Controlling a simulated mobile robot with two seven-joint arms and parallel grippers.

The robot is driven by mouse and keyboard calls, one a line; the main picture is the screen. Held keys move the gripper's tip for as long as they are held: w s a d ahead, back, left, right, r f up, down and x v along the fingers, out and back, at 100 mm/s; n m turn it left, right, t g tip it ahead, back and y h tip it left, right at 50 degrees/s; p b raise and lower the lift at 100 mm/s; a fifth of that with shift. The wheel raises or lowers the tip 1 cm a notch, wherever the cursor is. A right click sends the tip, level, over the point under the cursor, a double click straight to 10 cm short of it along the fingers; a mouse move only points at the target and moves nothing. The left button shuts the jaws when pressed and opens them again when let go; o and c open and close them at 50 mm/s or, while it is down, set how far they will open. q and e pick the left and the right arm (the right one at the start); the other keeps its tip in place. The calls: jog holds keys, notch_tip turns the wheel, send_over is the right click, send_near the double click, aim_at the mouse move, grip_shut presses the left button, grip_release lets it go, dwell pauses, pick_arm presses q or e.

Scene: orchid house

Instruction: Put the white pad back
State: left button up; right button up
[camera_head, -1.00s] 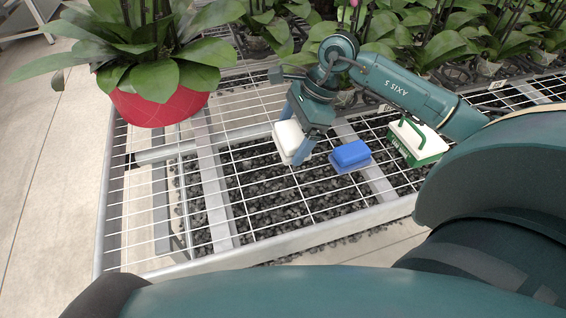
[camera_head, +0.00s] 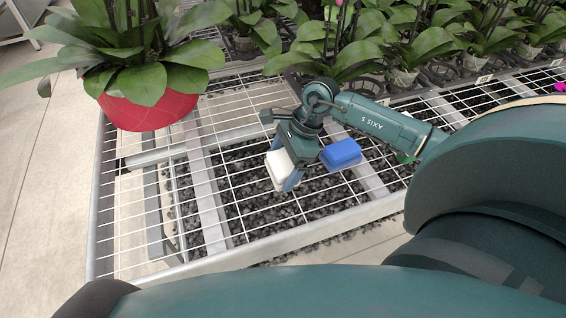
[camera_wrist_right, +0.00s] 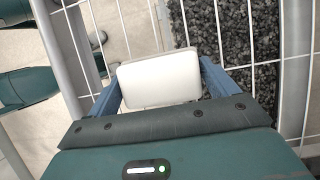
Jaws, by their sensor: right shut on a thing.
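The white pad (camera_head: 280,170) is a small rounded block between the fingers of my right gripper (camera_head: 284,176). In the right wrist view the white pad (camera_wrist_right: 160,80) sits between the two blue fingers of the right gripper (camera_wrist_right: 160,88), which are shut on its sides. The wire mesh bench top (camera_head: 250,205) lies below it. I cannot tell whether the pad touches the mesh. My left gripper is not in view.
A blue pad (camera_head: 341,152) lies on the mesh just right of the gripper. A red pot (camera_head: 150,110) with a leafy plant stands at the left. Orchids (camera_head: 340,50) crowd the back. A green thing (camera_head: 405,157) is mostly hidden behind my arm. The mesh's front left is clear.

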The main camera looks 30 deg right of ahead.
jog(key=o, duration=0.9)
jog(key=shift+c, duration=0.2)
jog(key=shift+r+p, duration=0.2)
jog(key=shift+p, duration=0.15)
jog(key=v, duration=1.2)
jog(key=shift+b, duration=0.4)
jog(key=shift+s+f, duration=0.1)
jog(key=shift+f, duration=0.05)
